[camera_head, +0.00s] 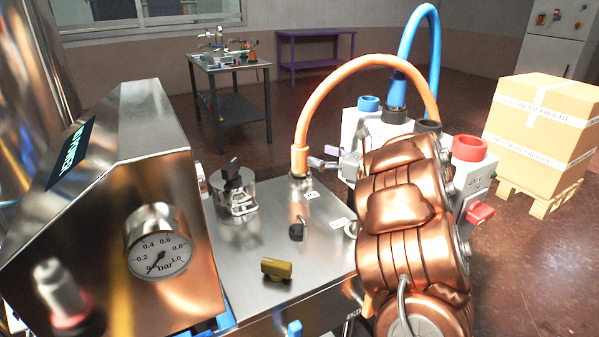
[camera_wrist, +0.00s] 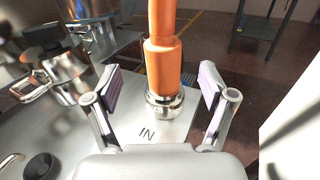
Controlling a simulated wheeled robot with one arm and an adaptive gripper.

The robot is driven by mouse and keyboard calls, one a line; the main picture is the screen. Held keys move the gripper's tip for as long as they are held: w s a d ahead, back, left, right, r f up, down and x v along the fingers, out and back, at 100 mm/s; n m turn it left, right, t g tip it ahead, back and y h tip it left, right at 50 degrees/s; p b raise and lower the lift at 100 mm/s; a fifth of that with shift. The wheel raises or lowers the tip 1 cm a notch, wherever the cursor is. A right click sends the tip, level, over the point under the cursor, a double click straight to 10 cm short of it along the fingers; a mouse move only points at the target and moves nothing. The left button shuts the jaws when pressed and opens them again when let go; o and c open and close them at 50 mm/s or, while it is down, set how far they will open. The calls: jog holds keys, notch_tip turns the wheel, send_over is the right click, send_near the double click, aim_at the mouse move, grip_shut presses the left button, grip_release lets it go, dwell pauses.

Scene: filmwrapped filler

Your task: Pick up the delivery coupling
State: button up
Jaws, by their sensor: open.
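The delivery coupling is most likely the orange end of the hose (camera_head: 299,158), standing upright on the steel table (camera_head: 240,260) beside a small label. In the wrist view its orange sleeve (camera_wrist: 162,62) rises above a silver metal collar (camera_wrist: 165,103) on a plate marked "IN". My gripper (camera_head: 322,157) is just right of the hose end in the head view. In the wrist view my gripper (camera_wrist: 160,82) is open, with one purple-padded finger on each side of the coupling. A gap shows on both sides, and neither finger visibly touches it.
A clamp-lidded steel pot (camera_head: 234,195) stands left of the hose. A gauge cabinet (camera_head: 170,230) is at left. The hose arches up and right toward my arm.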

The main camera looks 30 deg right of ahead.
aim_at(308, 151)
jog(key=shift+x, duration=3.85)
jog(key=shift+d, duration=0.15)
jog(key=shift+c, duration=0.4)
grip_shut()
